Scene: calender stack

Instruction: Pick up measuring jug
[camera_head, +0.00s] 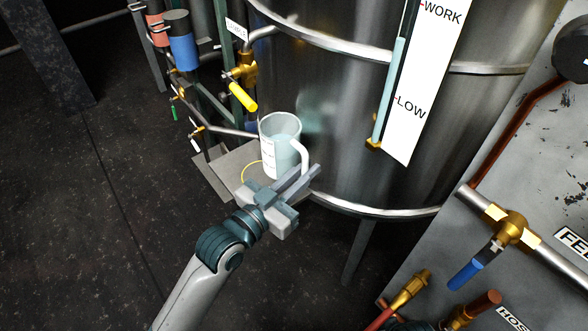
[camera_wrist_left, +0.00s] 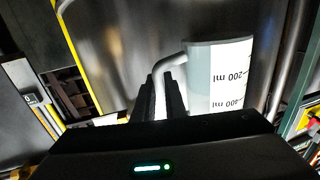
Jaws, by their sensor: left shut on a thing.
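The measuring jug (camera_head: 281,146) is a clear, pale cup with a white handle, upright over a small grey shelf (camera_head: 228,170) beside the steel tank. I cannot tell whether its base touches the shelf. My left gripper (camera_head: 308,180) reaches in from below and is shut on the jug's handle, on the right side of the jug. In the left wrist view the jug (camera_wrist_left: 218,80) shows its ml scale, and the dark fingers (camera_wrist_left: 162,98) are at its handle. My right gripper does not show.
The large steel tank (camera_head: 330,120) stands right behind the jug. A brass tap with a yellow handle (camera_head: 243,97) is just above and left of it. A blue-handled valve (camera_head: 473,268) and pipes are at the lower right. The dark floor (camera_head: 80,220) at left is clear.

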